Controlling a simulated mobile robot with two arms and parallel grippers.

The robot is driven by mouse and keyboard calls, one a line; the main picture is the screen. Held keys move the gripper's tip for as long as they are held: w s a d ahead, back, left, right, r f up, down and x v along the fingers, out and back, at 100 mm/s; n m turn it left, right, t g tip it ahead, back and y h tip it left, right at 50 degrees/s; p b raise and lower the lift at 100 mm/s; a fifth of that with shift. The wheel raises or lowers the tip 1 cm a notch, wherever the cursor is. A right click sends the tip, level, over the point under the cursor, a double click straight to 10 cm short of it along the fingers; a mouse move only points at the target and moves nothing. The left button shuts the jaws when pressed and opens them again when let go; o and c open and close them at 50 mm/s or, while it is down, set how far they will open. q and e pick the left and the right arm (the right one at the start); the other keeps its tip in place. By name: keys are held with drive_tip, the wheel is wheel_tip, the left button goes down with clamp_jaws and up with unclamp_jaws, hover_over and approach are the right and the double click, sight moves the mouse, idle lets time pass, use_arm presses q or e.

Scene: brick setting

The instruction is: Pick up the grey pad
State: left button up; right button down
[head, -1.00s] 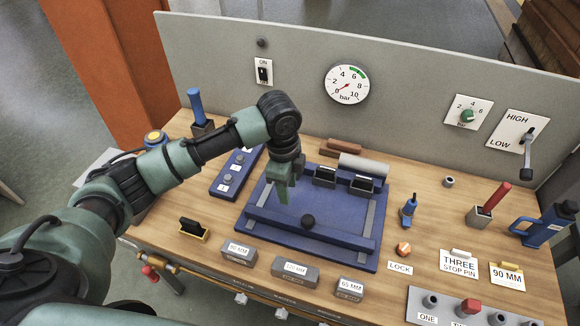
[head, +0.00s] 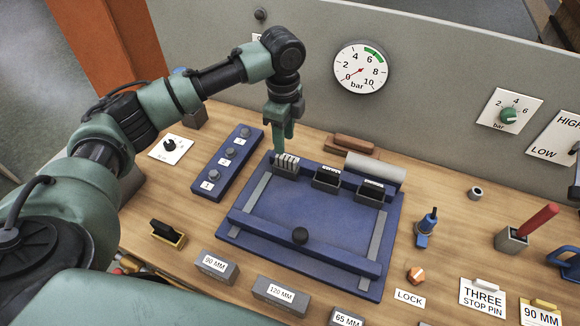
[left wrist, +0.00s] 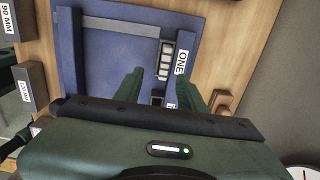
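Several light-grey ribbed pieces stand side by side in a holder at the back left corner of a blue fixture (head: 300,215); the grey pad (head: 285,160) appears to be among them. They also show in the left wrist view (left wrist: 166,65), beside a label reading ONE. My left gripper (head: 280,145) is just above and behind this holder, empty. In the left wrist view its two fingers (left wrist: 160,84) are apart with nothing between them, and the grey pieces show beyond them. I cannot tell the exact height gap. My right gripper is not in view.
Two dark holders (head: 327,179) stand right of the grey pieces. A grey roll (head: 376,170) and brown block (head: 355,143) lie behind them. A blue strip with buttons (head: 228,162) is left of the fixture. A grey panel (head: 445,60) rises behind. The fixture's middle is clear.

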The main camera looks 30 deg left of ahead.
sight(286, 158)
use_arm(q)
drive_tip(key=f, duration=0.1)
drive_tip(key=w+f, duration=0.1)
drive_tip(key=f, duration=0.1)
drive_tip(key=shift+w, duration=0.25)
drive_tip(key=shift+s+f, duration=0.1)
drive_tip(key=shift+f, duration=0.25)
drive_tip(key=shift+s+f+p, duration=0.15)
drive_tip(key=shift+f+p, duration=0.2)
wheel_tip(286, 158, down, 5)
drive_tip(key=shift+r+p, duration=0.1)
drive_tip(key=shift+p, duration=0.6)
clamp_jaws()
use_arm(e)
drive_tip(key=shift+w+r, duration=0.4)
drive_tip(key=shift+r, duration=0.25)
